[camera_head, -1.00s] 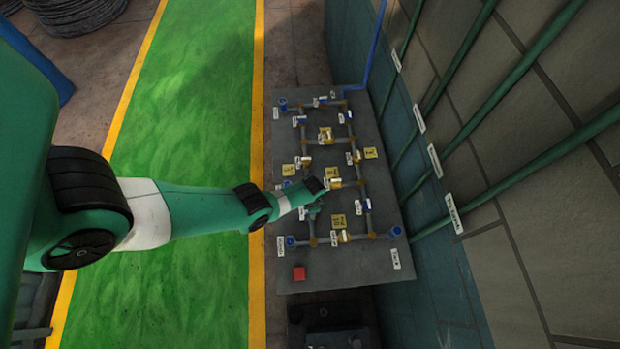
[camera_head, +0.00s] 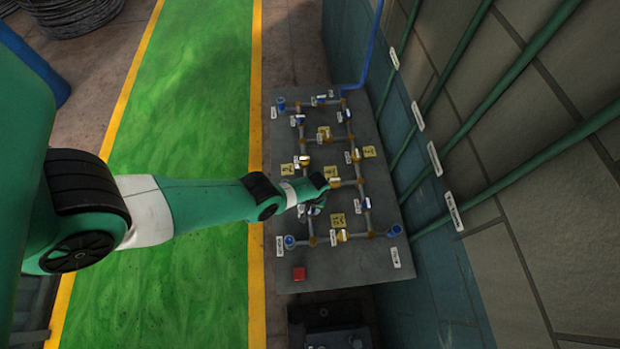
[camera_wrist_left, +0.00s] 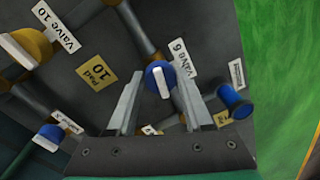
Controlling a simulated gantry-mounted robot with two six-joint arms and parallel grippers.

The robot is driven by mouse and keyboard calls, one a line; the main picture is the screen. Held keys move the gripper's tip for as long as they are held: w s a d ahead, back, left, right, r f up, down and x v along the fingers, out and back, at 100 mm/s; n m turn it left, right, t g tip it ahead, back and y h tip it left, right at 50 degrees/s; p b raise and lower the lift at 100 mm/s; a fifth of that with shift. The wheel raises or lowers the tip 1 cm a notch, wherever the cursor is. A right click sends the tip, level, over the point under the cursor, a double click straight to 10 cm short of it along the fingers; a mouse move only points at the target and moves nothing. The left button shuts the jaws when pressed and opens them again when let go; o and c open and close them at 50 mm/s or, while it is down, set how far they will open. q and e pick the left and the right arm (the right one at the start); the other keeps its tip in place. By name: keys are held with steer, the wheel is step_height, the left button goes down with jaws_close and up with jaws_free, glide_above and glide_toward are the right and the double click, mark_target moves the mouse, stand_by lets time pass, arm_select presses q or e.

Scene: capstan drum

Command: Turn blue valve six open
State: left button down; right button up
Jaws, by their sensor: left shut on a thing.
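Blue valve six (camera_wrist_left: 154,72) shows in the left wrist view, a round blue body with a white bar handle. Its white "Valve 6" label (camera_wrist_left: 184,62) is beside it. My left gripper (camera_wrist_left: 160,88) has one finger on each side of the valve and is shut on it. In the head view my left gripper (camera_head: 314,206) is low over the left side of the pipe panel (camera_head: 345,276), and the arm hides the valve there. My right gripper is not in view.
Yellow valve ten (camera_wrist_left: 28,46) and another blue valve (camera_wrist_left: 47,138) are near in the wrist view. A blue end fitting (camera_wrist_left: 235,99) stands to the right. A wall with green pipes (camera_head: 515,160) borders the right.

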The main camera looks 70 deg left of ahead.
arm_select(q)
steer(key=shift+n, duration=1.2)
steer(key=shift+c, duration=1.5)
jaws_free()
steer(key=shift+r, duration=0.1)
